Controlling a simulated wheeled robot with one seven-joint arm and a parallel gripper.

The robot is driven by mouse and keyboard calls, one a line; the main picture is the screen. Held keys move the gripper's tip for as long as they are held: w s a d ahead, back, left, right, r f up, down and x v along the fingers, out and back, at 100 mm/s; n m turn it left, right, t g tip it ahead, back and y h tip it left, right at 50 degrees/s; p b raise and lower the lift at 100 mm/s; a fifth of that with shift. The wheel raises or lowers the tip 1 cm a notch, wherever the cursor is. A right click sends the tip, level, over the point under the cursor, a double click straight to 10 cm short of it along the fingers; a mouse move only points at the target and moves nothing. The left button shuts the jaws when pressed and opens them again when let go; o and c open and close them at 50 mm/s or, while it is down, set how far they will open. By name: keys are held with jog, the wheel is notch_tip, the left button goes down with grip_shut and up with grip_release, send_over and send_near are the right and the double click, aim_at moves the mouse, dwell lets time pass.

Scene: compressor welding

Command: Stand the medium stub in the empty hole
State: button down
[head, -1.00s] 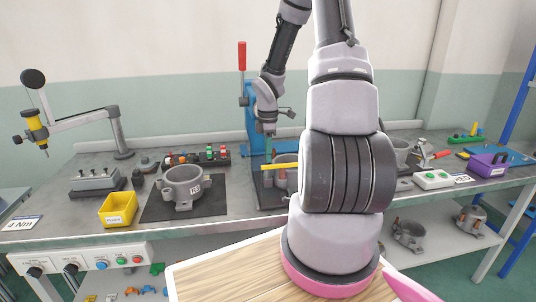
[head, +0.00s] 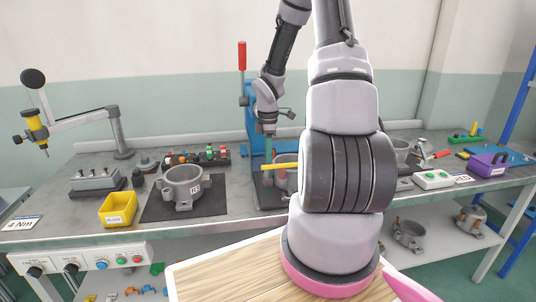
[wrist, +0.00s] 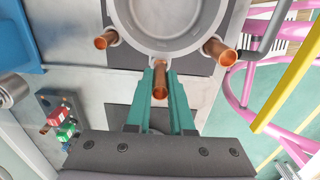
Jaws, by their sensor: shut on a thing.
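My gripper (wrist: 160,88), with green fingers, is shut on a copper stub (wrist: 160,84) in the wrist view. The held stub is at the near edge of a grey ring-shaped housing (wrist: 128,30). Two other copper stubs stand at its rim, one on the left (wrist: 103,40) and one on the right (wrist: 221,52). I cannot tell whether the held stub's lower end is in a hole or above it; the hole is hidden. In the head view this housing (head: 282,160) is mostly hidden behind my arm, with a green finger above its left side.
A yellow bar (head: 281,166) crosses in front of the housing. A blue press with a red handle (head: 242,56) stands behind. To the left are another grey housing (head: 183,187) on a dark mat, a yellow bin (head: 117,208) and a rack with red and green pieces (head: 210,153).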

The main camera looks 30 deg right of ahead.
jog(key=shift+f, duration=1)
jog(key=c, duration=0.7)
grip_release()
notch_tip(320, 180, up, 10)
jog(key=shift+f, duration=0.1)
jog(key=shift+r, duration=0.5)
